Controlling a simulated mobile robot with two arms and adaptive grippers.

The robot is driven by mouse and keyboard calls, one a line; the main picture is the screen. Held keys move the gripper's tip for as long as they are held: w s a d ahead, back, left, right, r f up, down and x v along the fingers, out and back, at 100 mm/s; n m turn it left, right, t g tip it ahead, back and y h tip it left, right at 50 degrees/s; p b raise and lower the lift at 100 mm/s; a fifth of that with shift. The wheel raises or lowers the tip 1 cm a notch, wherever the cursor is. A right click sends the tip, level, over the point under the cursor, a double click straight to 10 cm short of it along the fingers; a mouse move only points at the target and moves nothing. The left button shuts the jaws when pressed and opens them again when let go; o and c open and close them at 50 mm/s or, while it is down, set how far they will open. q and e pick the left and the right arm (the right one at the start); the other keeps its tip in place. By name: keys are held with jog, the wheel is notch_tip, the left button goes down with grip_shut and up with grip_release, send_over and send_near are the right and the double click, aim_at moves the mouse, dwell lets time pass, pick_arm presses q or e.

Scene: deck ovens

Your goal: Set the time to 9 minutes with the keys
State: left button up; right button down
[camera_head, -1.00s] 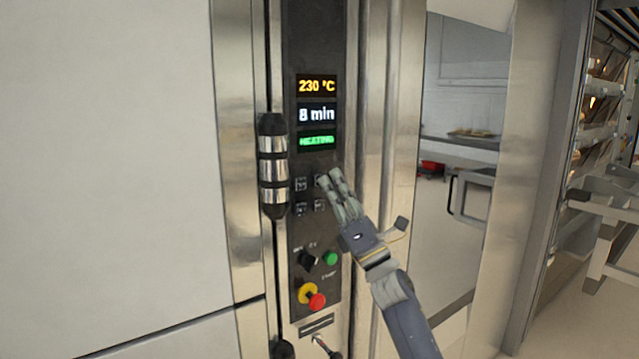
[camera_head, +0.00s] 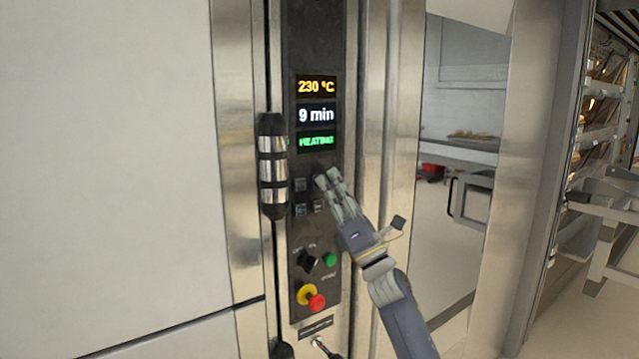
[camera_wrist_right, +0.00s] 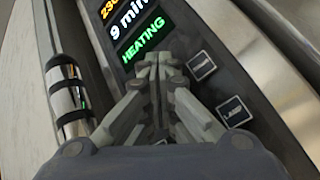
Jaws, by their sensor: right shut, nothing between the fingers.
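The control panel (camera_head: 316,231) is a dark vertical strip on the oven front. Its time display (camera_head: 316,114) reads "9 min"; it also shows in the right wrist view (camera_wrist_right: 129,17). Below it are small square keys in two rows; a left key (camera_head: 300,184) and two lower keys (camera_head: 301,210) show, while the upper right key is hidden by my fingers. My right gripper (camera_head: 328,178) is shut and empty, its tips at the upper right key area; whether they touch it I cannot tell. In the right wrist view the shut fingertips (camera_wrist_right: 158,62) lie just below the displays. My left gripper is not in view.
The temperature display (camera_head: 316,86) reads 230 °C and a green display (camera_head: 316,141) reads "HEATING". A black and steel door handle (camera_head: 272,168) stands out left of the keys. A green button (camera_head: 330,259) and a red-yellow stop button (camera_head: 315,301) sit lower.

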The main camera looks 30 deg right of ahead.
jog(key=shift+s, duration=0.1)
jog(key=shift+s+d, duration=0.1)
jog(key=shift+s, duration=0.65)
jog(key=s, duration=0.5)
jog(key=shift+d, duration=0.15)
dwell(0.5)
